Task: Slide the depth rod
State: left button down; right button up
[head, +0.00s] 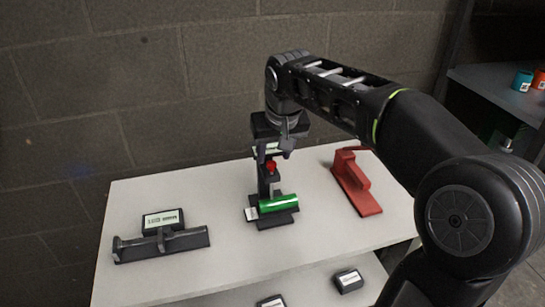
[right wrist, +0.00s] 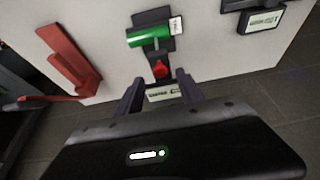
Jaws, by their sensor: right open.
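A dark upright device (head: 264,187) stands in the middle of the white table, with a green cylinder (head: 279,203) across its base and a red knob (head: 271,166) near its top. In the right wrist view the green cylinder (right wrist: 149,36) and red knob (right wrist: 160,69) lie ahead of the fingers. My right gripper (head: 273,150) is open at the top of the device. Its two fingers (right wrist: 160,92) stand either side of a pale labelled part, with no clear grip on it. I cannot tell for certain which part is the depth rod. My left gripper is out of view.
A red stand (head: 357,184) is to the right on the white table (head: 200,272). A dark bar-shaped fixture (head: 161,244) with a labelled box (head: 163,221) is at left. Small dark boxes lie on the lower shelf. A grey shelf (head: 500,90) with cups is at right.

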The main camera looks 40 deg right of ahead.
aim_at(272, 163)
jog(key=shift+x, duration=1.5)
jog(key=shift+c, duration=0.6)
grip_shut()
